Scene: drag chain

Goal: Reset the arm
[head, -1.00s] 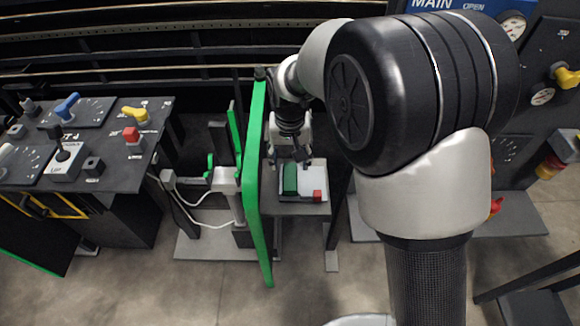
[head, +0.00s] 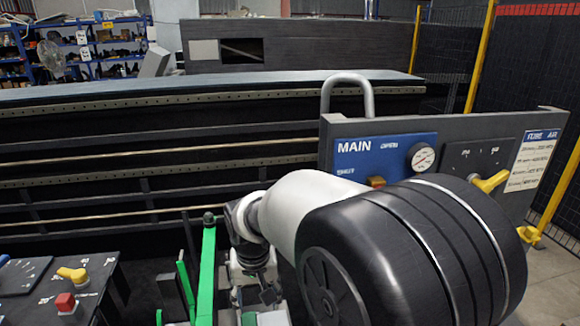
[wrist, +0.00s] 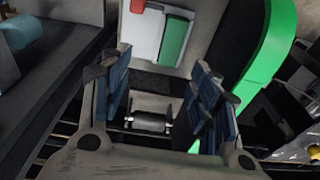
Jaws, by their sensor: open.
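My gripper (wrist: 162,88) is open in the wrist view, its blue-padded fingers spread apart with nothing held between them. In the head view my gripper (head: 268,294) is small and low, beside a green-edged upright panel (head: 207,270). Only a sliver of the tray shows there at the bottom edge. My large arm joint hides much of the lower right.
The MAIN panel (head: 385,152), with a gauge and yellow handle (head: 490,182), stands at right behind my arm. A control desk (head: 95,290) with a red button (head: 65,302) is at lower left. Dark horizontal rails (head: 120,155) cross behind the arm.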

